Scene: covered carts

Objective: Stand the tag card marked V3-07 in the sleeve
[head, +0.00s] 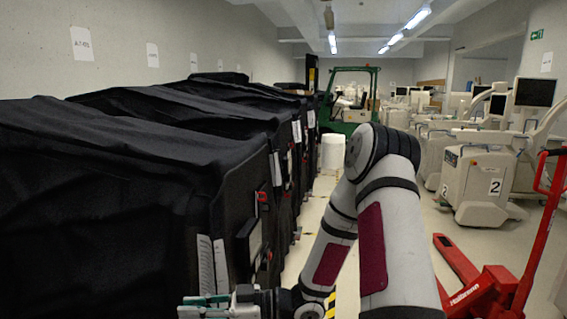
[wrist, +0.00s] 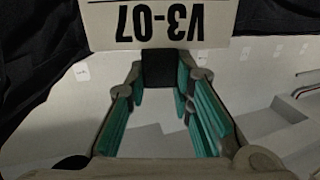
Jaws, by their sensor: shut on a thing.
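The tag card marked V3-07 (wrist: 160,22) shows upside down at the top of the wrist view, just beyond my fingertips. A small dark block (wrist: 163,69) sits between the fingertips at the card's edge. My gripper (wrist: 166,82), with teal pads, is shut on the card by this dark part. In the head view my gripper (head: 205,304) is at the bottom left, beside the nearest covered cart. Two pale printed strips (head: 206,263) stand just above it; I cannot tell whether either is the card. I cannot make out the sleeve in either view.
The nearest black-covered cart (head: 100,170) fills the left, with more covered carts behind it. A red pallet jack (head: 490,285) stands at the lower right. White machines (head: 480,185) line the right side. A green forklift (head: 352,105) stands at the back. Some aisle floor is clear.

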